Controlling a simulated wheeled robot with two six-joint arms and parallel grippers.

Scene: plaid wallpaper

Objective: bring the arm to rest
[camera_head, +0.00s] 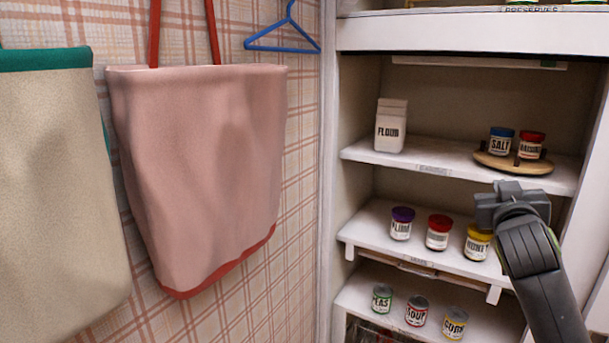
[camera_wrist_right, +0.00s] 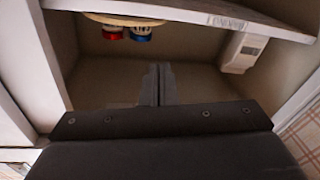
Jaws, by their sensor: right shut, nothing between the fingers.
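My right arm comes in from the lower right in the head view. Its gripper (camera_head: 512,197) is in front of the pantry shelves, just below and in front of the round wooden turntable. In the right wrist view the two fingers (camera_wrist_right: 157,84) are pressed together with nothing between them. My left gripper is not in either view.
The turntable (camera_head: 514,163) holds a blue-lidded salt jar (camera_head: 501,142) and a red-lidded jar (camera_head: 531,146). A flour carton (camera_head: 391,126) stands left. Lidded jars (camera_head: 438,232) and cans (camera_head: 416,311) line lower shelves. Cloth bags (camera_head: 200,170) hang on the left wall.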

